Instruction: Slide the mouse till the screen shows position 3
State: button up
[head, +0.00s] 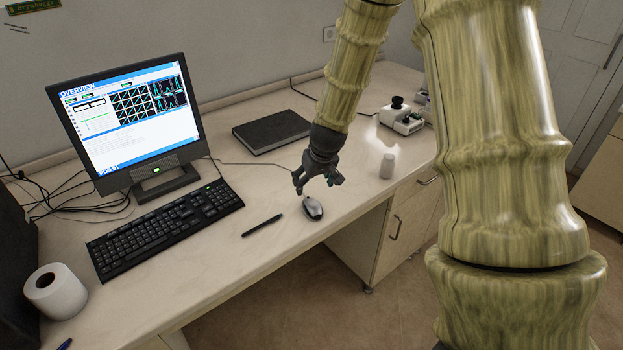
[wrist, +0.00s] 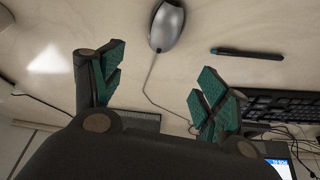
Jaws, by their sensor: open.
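The grey and black computer mouse (head: 313,209) lies on the desk near its front edge, right of a black pen. In the wrist view the mouse (wrist: 167,25) shows at the top centre, its cable running down between the fingers. My gripper (head: 318,183) is open and empty above the desk, just behind the mouse and apart from it. In the wrist view my gripper's teal-padded fingers (wrist: 160,82) are spread wide. The monitor screen (head: 125,115) shows an "OVERVIEW" page with plots. Small text at its lower left looks like "POS 01", though it is hard to read.
The pen (head: 262,226) and the black keyboard (head: 166,228) lie left of the mouse. A black book (head: 271,131) lies behind, and a white bottle (head: 387,166) stands to the right. The desk around the mouse is clear.

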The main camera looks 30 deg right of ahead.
aim_at(309, 198)
jog(key=shift+s+d+f, duration=0.1)
jog(key=shift+d, duration=0.1)
jog(key=shift+w+f, duration=0.3)
jog(key=shift+f, duration=0.2)
jog(key=shift+p+x, duration=1.4)
jog(key=shift+x, duration=3.3)
jog(key=c, duration=1.1)
